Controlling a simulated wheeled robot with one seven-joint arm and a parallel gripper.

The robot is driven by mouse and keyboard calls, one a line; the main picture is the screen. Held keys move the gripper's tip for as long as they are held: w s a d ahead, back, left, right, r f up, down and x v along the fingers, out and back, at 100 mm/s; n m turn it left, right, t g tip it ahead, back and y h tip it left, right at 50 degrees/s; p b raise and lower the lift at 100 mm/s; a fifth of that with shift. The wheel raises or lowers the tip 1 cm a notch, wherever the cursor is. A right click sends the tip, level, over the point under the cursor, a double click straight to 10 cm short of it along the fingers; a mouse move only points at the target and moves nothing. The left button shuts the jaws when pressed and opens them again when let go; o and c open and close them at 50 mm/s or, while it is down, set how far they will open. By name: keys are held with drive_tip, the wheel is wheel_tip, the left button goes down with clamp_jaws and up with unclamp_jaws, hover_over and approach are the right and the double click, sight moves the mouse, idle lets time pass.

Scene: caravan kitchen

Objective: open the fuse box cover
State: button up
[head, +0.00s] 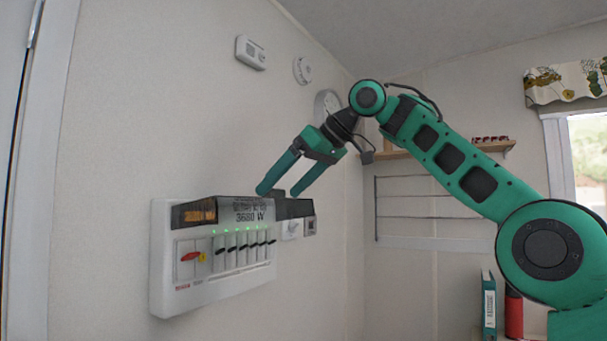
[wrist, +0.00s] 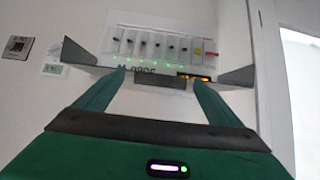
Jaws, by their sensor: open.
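The white fuse box (head: 165,265) is on the wall at the left in the head view; it shows upside down in the wrist view (wrist: 213,36). Its row of switches and green lights is uncovered. The smoked cover (head: 192,214) appears swung up along the top and sticks out from the wall; its dark side piece (wrist: 237,77) shows in the wrist view. My gripper (head: 279,191) is open, with its fingers pointing down at the top of the cover. In the wrist view the fingertips (wrist: 158,76) overlap the cover's edge; I cannot tell whether they touch it.
A wall switch (head: 309,226) and a socket (head: 290,229) sit right of the box. A thermostat (head: 251,52) and a round detector (head: 302,70) are higher up. A wooden shelf (head: 490,146) and wire rack (head: 410,197) are on the far wall. The space before the box looks clear.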

drive_tip(key=v, duration=0.8)
drive_tip(key=shift+d+r, duration=0.1)
drive_tip(key=shift+d, duration=0.05)
